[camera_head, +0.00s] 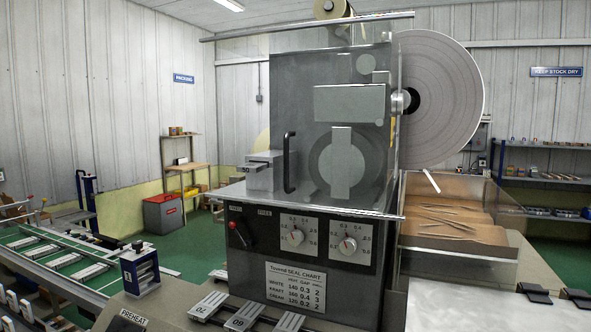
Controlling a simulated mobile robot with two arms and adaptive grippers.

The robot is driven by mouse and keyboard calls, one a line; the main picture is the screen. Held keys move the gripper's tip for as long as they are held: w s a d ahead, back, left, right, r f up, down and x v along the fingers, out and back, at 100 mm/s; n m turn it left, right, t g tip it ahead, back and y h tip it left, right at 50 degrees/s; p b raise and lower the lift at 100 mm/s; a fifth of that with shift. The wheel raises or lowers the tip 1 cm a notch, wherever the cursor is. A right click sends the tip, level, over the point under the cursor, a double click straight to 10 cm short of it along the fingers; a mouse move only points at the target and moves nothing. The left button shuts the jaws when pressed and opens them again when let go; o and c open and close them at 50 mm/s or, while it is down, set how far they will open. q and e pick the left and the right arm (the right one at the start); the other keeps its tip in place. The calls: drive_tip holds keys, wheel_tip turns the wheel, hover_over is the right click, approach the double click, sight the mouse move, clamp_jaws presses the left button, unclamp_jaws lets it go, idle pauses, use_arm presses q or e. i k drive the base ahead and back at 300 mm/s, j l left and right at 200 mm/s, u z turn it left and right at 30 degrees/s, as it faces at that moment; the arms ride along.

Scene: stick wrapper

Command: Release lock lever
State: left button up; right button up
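A grey stick-wrapper machine (250,250) stands in the middle, with a clear front guard and an upright black handle (289,162) on it. A large white paper reel (445,95) is mounted on its right side. A short white bar (431,181) slants below the reel; I cannot tell if it is a lever or a loose paper end. I cannot tell which part is the lock lever. Neither of my grippers is in view.
Two dials (296,237) and a seal chart (295,287) are on the front panel. Numbered grey blocks (208,306) lie before it. A conveyor (60,262) runs at left. Two black fittings (535,292) sit bottom right.

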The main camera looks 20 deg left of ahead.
sight(249, 244)
drive_tip(key=j, duration=0.45)
drive_tip(key=i+j+u, duration=0.1)
drive_tip(key=j, duration=0.35)
drive_tip(key=i+j, duration=0.1)
drive_tip(key=j, duration=0.3)
drive_tip(key=j+u, duration=0.1)
drive_tip(key=j, duration=0.35)
drive_tip(key=i, duration=0.05)
